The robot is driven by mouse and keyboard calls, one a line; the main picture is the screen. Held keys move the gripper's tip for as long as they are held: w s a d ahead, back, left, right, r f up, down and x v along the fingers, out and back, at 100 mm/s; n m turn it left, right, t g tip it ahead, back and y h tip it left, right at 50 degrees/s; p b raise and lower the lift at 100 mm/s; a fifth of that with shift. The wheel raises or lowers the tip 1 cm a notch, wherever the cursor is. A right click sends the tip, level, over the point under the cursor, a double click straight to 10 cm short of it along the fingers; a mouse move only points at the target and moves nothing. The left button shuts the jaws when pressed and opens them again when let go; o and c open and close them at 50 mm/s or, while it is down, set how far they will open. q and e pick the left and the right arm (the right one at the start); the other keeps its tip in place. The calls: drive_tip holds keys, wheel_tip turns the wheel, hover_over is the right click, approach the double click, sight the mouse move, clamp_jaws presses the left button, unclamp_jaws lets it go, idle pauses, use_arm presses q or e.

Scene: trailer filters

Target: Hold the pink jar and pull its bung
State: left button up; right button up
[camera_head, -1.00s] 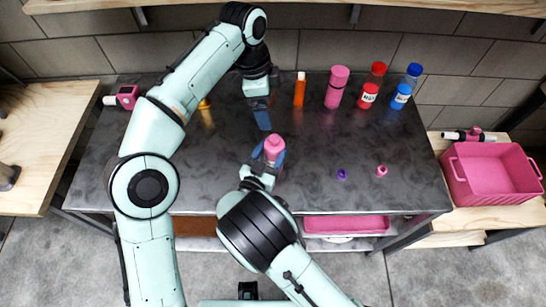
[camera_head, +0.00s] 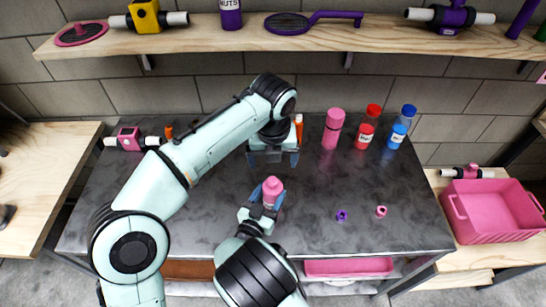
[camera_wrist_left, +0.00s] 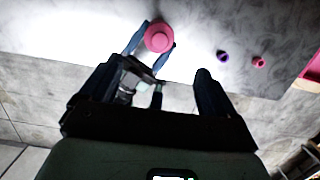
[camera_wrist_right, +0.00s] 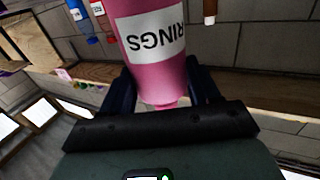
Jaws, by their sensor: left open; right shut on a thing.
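The pink jar (camera_head: 273,193) stands upright above the dark table, its narrower pink bung (camera_head: 273,182) on top. My right gripper (camera_head: 264,198) is shut around the jar's body; in the right wrist view the jar (camera_wrist_right: 160,50) shows a white label reading "RINGS". My left gripper (camera_head: 273,160) is open and empty, just behind and above the jar in the head view. In the left wrist view the bung (camera_wrist_left: 158,38) is seen from above, beyond the left fingers and apart from them, with the right gripper's blue fingers on either side of the jar.
A purple ring (camera_head: 342,215) and a pink ring (camera_head: 381,211) lie on the table at right. An orange bottle (camera_head: 299,128), pink bottle (camera_head: 333,128), red bottle (camera_head: 367,128) and blue bottle (camera_head: 402,126) stand at the back. A pink crate (camera_head: 490,225) is far right. A shelf (camera_head: 200,38) hangs above.

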sight(273, 180)
use_arm(q)
drive_tip(key=f, duration=0.4)
drive_tip(key=w+f, duration=0.1)
drive_tip(key=f, duration=0.7)
drive_tip(key=shift+w, duration=0.35)
drive_tip(key=c, duration=1.3)
drive_tip(key=shift+o, duration=0.2)
drive_tip(key=shift+r, duration=0.2)
drive_tip(key=shift+r, duration=1)
